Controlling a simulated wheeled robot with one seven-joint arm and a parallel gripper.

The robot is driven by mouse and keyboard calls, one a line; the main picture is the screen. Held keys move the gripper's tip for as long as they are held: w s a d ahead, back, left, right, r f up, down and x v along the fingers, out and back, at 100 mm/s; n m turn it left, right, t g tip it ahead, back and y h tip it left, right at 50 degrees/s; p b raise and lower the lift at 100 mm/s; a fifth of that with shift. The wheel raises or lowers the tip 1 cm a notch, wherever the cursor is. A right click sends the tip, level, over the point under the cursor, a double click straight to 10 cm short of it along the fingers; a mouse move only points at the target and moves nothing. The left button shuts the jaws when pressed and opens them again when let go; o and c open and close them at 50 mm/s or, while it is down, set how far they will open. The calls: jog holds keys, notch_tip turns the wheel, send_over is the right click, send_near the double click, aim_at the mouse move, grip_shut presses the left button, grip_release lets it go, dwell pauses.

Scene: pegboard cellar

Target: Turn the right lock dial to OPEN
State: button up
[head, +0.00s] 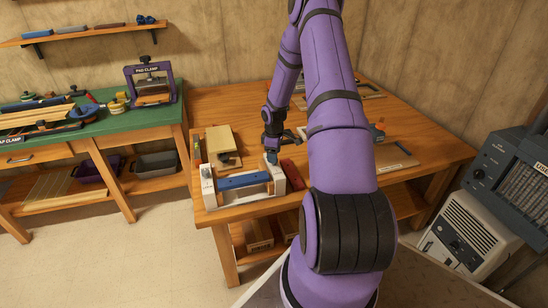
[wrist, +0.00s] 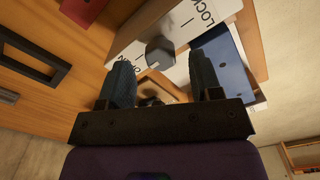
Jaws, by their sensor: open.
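The right lock dial is a dark grey knob (wrist: 160,51) on a white block, seen close up in the wrist view. LOCK is printed to its upper right and OPEN to its lower left, with the left finger partly over that word. My gripper (wrist: 160,62) is open, with one blue-grey finger on either side of the dial. Gaps show between the fingers and the knob; I cannot tell the depth between them. In the head view my gripper (head: 272,156) is over the right white end block (head: 277,181) of the fixture, and the dial is not clear there.
A blue bar (head: 243,181) spans the fixture's two white ends. A red block (head: 291,174) lies close to the right. A light wooden block (head: 221,139) stands behind. The fixture sits near the front edge of the wooden table (head: 435,145).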

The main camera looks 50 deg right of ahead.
notch_tip(320, 180, up, 9)
dwell(0.3)
dwell(0.5)
jog(key=s+a+r+m+t+h, duration=0.1)
jog(key=s+a+r, duration=0.1)
jog(key=a+r, duration=0.9)
jog(key=s+a+r+m+t+h, duration=0.1)
jog(key=s+a+r+m, duration=0.1)
jog(key=a+r, duration=0.95)
jog(key=s+a+r+m+t+y, duration=0.1)
jog(key=s+a+r, duration=0.5)
jog(key=s, duration=0.5)
jog(key=s+a+r+m+t+y, duration=0.1)
jog(key=s+a+r+t, duration=0.1)
jog(key=s+a+r, duration=0.4)
jog(key=s+r, duration=0.2)
jog(key=s, duration=0.2)
jog(key=shift+s+a+m, duration=0.35)
jog(key=shift+a+m, duration=0.05)
